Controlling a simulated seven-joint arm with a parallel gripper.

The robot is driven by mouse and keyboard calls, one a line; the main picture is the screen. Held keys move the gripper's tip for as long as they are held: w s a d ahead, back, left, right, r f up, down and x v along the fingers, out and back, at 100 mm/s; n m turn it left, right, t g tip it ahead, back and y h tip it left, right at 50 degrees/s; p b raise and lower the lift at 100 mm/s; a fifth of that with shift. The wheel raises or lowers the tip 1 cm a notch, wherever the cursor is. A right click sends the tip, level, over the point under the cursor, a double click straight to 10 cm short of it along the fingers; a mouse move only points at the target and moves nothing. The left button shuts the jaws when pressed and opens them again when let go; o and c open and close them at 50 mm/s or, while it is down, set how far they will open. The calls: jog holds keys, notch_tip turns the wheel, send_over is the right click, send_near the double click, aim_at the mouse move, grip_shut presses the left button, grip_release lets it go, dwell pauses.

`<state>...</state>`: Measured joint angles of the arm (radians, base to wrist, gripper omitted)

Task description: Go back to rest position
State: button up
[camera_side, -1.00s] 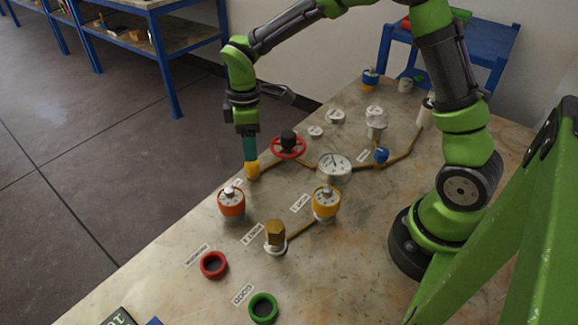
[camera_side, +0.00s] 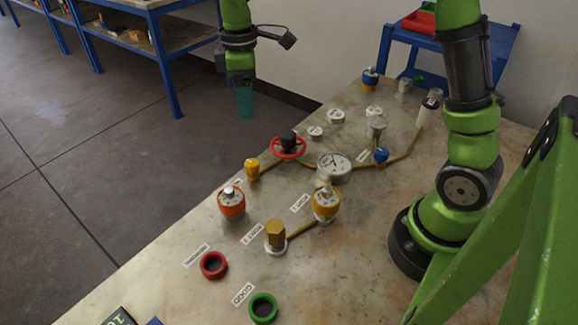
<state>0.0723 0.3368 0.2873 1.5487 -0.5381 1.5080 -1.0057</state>
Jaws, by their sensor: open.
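My gripper (camera_side: 244,104) is raised in the air above the far left edge of the table, with teal fingers pointing down. Its jaws are open and nothing shows between them. Below it stands a small yellow fitting (camera_side: 252,168) at the end of a brown pipe, clear of the fingers. An orange vessel (camera_side: 231,203) and a yellow vessel (camera_side: 325,204) with white dial tops stand on the table (camera_side: 150,275). A brass hex piece (camera_side: 276,236) stands upright on a white base between them.
A red handwheel (camera_side: 288,148), a round gauge (camera_side: 333,166) and a blue knob (camera_side: 381,155) sit along the pipe. A red ring (camera_side: 213,265) and a green ring (camera_side: 263,307) lie near the front. A blue stand (camera_side: 490,45) and shelves (camera_side: 150,40) are behind.

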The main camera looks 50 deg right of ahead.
jog(key=s+d+r+m+t+y, duration=0.1)
jog(key=s+r+m+t, duration=0.1)
jog(key=s+m, duration=0.4)
jog(key=s+d+r+m+t+y, duration=0.1)
jog(key=s+m+t, duration=0.4)
jog(key=s, duration=0.8)
jog(key=shift+d+r+m, duration=0.55)
jog(key=shift+d+m, duration=0.05)
jog(key=shift+m, duration=0.5)
